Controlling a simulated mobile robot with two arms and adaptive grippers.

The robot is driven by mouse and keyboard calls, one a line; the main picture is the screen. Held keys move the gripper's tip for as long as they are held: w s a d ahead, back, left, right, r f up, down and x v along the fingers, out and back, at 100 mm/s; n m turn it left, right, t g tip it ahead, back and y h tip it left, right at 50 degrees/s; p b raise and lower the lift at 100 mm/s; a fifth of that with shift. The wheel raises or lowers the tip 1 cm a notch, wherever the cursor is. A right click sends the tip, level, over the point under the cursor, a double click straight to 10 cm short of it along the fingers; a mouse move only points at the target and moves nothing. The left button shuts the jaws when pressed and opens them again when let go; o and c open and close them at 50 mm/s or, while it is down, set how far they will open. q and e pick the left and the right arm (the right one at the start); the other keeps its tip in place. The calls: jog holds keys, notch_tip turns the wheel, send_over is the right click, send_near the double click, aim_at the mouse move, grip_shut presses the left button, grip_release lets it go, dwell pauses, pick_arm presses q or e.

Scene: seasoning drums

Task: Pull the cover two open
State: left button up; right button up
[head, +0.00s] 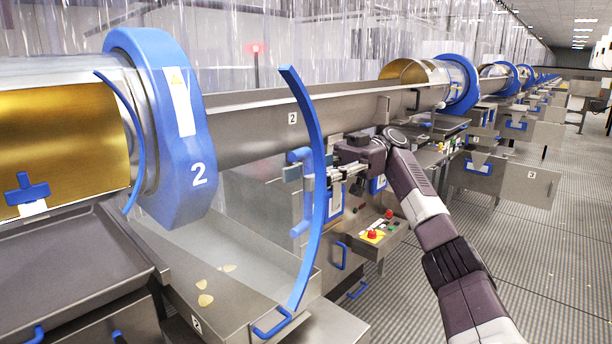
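Cover two appears as a clear curved panel with a blue curved edge strip (318,185) in the middle of the head view. A second, thinner blue strip (136,140) curves at its left, by the drum ring marked 2 (178,125). A blue handle (299,192) sits at the right strip. My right gripper (334,180) is just right of this strip, its fingers pointing left towards it. The strip hides the fingertips' far ends, so I cannot tell whether they touch the handle or how far they are apart. My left gripper is not in view.
A steel trough (290,122) runs behind the cover. A tray with chips (215,285) lies below it. A control box with red buttons (380,232) stands under my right arm. More drums (455,85) line up to the back right. The grated floor (560,250) at right is clear.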

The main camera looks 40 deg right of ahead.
jog(key=shift+w+a, duration=0.1)
jog(key=shift+r, duration=0.2)
send_near(278, 121)
jog(key=shift+w+a+f, duration=0.1)
jog(key=shift+w+a, duration=0.1)
jog(key=shift+a, duration=0.7)
jog(key=shift+w+a+f, duration=0.1)
jog(key=shift+w+a, duration=0.1)
jog(key=shift+a, duration=0.7)
jog(key=shift+r, duration=0.1)
